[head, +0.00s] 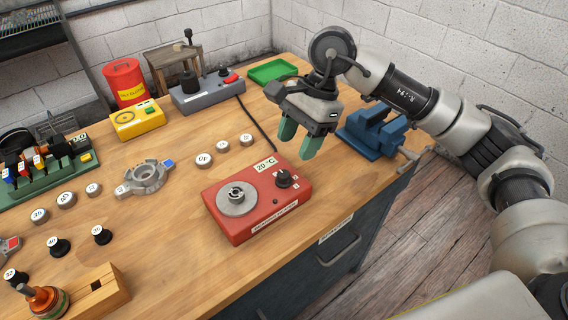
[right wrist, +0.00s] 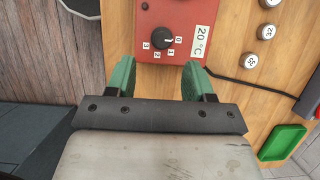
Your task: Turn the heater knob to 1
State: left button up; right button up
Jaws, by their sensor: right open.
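The red heater (head: 258,205) sits near the table's front edge, with a round metal plate (head: 236,196) on top and a "20 °C" label. Its black knob (head: 284,178) is at the right end of the top. In the right wrist view, the knob (right wrist: 162,38) has marks 0 to 3 around it, and its white pointer seems to face 0. My right gripper (head: 298,141) is open and empty, above and behind the knob, touching nothing. In the right wrist view, the knob lies beyond the green fingertips, between their lines. My left gripper is not in view.
A blue vise (head: 372,131) stands right of the gripper at the table's edge. A green tray (head: 272,71) and a grey device (head: 207,92) are behind. A metal housing (head: 146,178) and several numbered weights lie to the left. A black cable runs behind the heater.

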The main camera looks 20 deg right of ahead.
aim_at(284, 173)
jog(key=x, duration=0.3)
jog(key=shift+w+a+f, duration=0.1)
jog(key=shift+w+f, duration=0.05)
jog(key=shift+f, duration=0.2)
jog(key=x, duration=0.3)
jog(key=shift+a+p, duration=0.1)
jog(key=shift+p, duration=0.25)
jog(key=shift+a+f, duration=0.1)
jog(key=shift+f, duration=0.2)
jog(key=shift+c, duration=0.8)
jog(key=c, duration=0.8)
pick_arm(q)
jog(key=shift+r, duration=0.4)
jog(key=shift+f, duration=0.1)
